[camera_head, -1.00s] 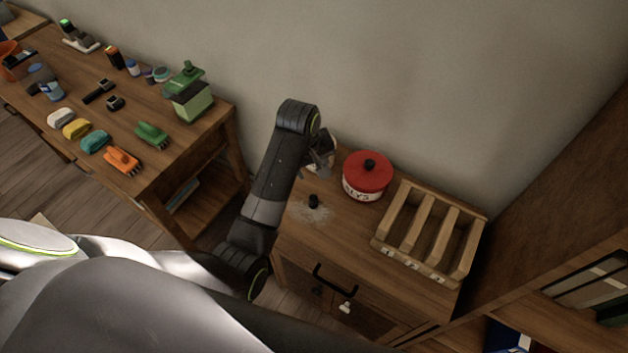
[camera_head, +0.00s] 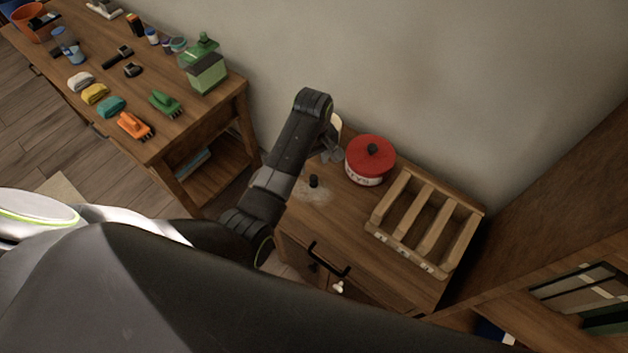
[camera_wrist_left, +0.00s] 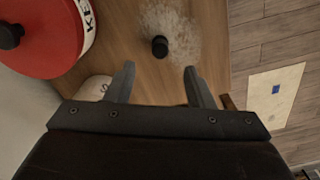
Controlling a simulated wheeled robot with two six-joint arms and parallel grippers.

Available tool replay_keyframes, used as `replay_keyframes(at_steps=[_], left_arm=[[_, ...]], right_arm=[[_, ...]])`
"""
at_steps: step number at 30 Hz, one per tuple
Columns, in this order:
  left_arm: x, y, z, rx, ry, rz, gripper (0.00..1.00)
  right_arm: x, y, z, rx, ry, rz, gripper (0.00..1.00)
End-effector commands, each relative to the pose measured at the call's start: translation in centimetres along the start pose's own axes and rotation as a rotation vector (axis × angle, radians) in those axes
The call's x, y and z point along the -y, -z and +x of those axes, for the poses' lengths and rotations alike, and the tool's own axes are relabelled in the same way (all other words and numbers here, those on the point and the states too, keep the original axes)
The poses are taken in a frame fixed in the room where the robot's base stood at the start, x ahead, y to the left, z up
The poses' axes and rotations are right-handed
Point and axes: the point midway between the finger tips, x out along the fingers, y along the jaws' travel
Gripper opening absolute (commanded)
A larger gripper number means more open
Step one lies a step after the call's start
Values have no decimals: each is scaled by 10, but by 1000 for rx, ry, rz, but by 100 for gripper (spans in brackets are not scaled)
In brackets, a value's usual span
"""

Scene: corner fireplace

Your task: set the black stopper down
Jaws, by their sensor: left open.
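The black stopper (camera_head: 313,181) stands on the small wooden cabinet's top, on a pale, whitish patch (camera_head: 318,194). In the left wrist view the stopper (camera_wrist_left: 160,46) shows beyond the fingertips, roughly midway between them and apart from both. My left gripper (camera_head: 332,152) is by the stopper in the head view, partly hidden by my own arm. In the left wrist view its two fingers (camera_wrist_left: 158,68) are spread open with nothing between them. My right gripper is not in view.
A red-lidded tin (camera_head: 370,160) stands close to the left gripper. A wooden slotted rack (camera_head: 425,222) fills the cabinet's right side. A pale round object (camera_wrist_left: 97,88) lies near the left finger. A cluttered wooden table (camera_head: 150,140) stands at left.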

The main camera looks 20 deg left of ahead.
Motion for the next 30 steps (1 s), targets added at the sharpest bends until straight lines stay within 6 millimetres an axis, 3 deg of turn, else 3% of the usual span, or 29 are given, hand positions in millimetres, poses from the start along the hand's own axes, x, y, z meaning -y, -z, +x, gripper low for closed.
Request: replay_keyframes(at_steps=[3, 11, 21, 30], left_arm=[[1, 0, 17, 2, 3, 0, 48], [0, -1, 32, 1, 2, 0, 48], [0, -2, 72, 1, 3, 0, 48], [0, -2, 79, 0, 0, 0, 48]], right_arm=[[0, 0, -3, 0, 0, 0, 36], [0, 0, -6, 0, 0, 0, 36], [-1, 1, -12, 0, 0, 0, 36], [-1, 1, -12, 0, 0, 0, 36]])
